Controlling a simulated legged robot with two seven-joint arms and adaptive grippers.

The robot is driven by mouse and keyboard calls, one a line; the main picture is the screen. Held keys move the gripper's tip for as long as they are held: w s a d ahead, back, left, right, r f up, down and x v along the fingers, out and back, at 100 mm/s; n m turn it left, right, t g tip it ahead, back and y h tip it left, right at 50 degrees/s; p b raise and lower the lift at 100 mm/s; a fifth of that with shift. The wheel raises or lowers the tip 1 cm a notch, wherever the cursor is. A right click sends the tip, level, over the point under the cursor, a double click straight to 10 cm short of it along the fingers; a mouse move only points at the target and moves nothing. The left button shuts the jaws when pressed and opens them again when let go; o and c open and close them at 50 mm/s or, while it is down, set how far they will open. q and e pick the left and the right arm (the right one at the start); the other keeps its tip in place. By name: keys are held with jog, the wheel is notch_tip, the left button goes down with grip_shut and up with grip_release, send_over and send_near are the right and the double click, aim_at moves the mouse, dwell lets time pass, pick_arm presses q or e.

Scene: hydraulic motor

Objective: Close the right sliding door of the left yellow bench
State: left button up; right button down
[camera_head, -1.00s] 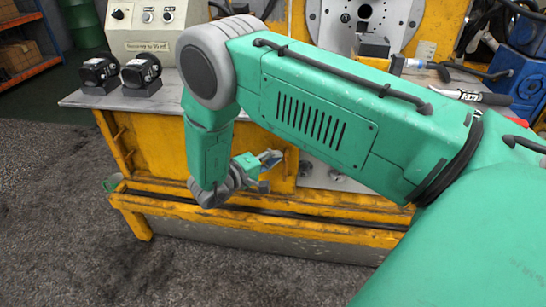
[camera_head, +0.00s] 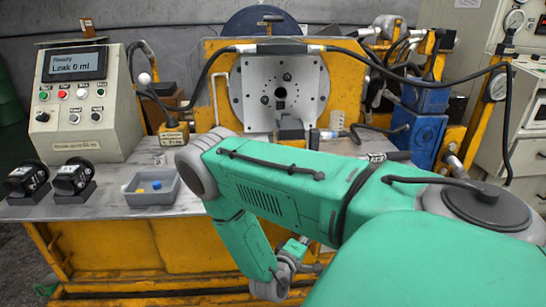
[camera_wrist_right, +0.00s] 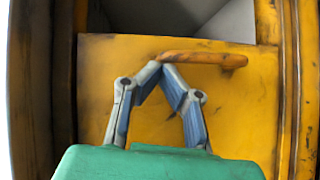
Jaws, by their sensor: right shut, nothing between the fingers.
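The yellow bench (camera_head: 150,245) stands in front of me, worn and chipped, with a grey metal top. In the right wrist view a yellow sliding door panel (camera_wrist_right: 245,105) fills the middle, with a horizontal bar handle (camera_wrist_right: 205,59) near its top edge. My right gripper (camera_wrist_right: 162,68) is shut and empty, its fingertips meeting in front of the door at the left end of the handle. I cannot tell whether they touch it. In the head view the right gripper (camera_head: 300,250) is low by the bench front, partly hidden by my arm. My left gripper is out of view.
On the bench top stand a control box (camera_head: 85,105), two black parts (camera_head: 75,177), a grey tray (camera_head: 150,188) and a round flange plate (camera_head: 280,92). Yellow posts flank the door in the wrist view. A grey opening (camera_wrist_right: 215,20) shows above it.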

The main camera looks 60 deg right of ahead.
jog(key=s+d+p, duration=0.1)
jog(key=s+d, duration=0.8)
jog(key=s, duration=0.3)
jog(key=shift+d, duration=0.15)
jog(key=shift+s, duration=0.1)
